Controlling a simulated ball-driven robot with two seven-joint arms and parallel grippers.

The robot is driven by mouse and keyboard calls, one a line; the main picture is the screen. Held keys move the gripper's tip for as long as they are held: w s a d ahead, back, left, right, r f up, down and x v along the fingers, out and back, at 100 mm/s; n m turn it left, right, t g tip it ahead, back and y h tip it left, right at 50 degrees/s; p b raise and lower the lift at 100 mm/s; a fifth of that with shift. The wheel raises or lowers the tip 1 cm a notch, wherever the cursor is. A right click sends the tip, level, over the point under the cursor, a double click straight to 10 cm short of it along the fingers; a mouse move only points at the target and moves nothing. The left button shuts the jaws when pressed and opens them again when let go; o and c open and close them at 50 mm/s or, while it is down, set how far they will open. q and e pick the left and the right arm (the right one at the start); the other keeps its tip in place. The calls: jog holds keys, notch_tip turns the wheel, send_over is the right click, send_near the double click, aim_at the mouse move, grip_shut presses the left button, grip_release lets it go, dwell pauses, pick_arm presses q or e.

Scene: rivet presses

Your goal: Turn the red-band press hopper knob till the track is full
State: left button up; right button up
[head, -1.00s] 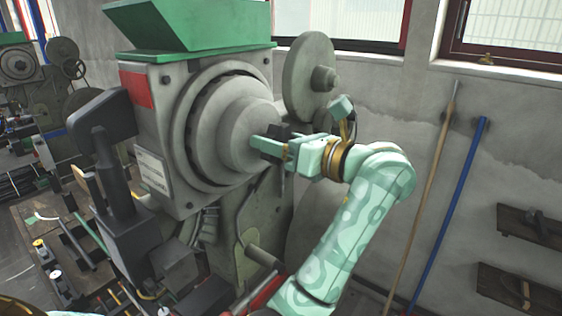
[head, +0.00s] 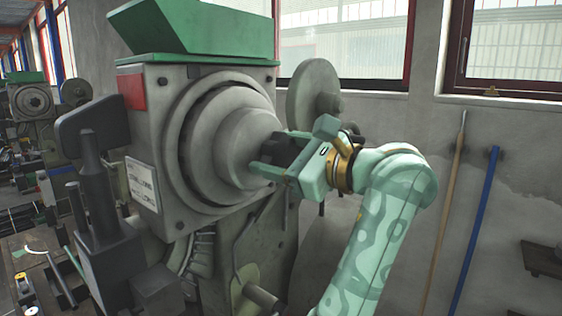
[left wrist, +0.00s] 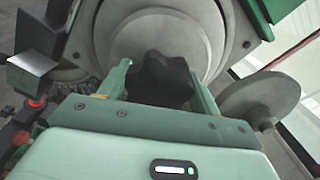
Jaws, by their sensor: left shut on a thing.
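The red-band press (head: 205,110) fills the middle of the head view, a grey machine with a red patch (head: 132,93) at its upper left corner and a green hopper (head: 195,28) on top. A black lobed knob (left wrist: 160,80) is at the middle of its round stepped hub; it also shows, partly covered, in the head view (head: 279,149). My left gripper (head: 270,155) is shut on the knob, with one finger on each side in the left wrist view (left wrist: 158,78). I cannot make out the track or its fill. My right gripper is out of view.
A grey disc wheel (head: 313,92) stands behind the hub, near my left wrist. A dark lever assembly (head: 100,210) stands at the press's left. A wooden pole (head: 445,210) and a blue pole (head: 476,230) lean on the wall at right. Another press (head: 33,103) stands far left.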

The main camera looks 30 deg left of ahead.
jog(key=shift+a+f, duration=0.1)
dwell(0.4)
pick_arm(q)
jog(key=o, duration=1)
jog(key=shift+a, duration=0.1)
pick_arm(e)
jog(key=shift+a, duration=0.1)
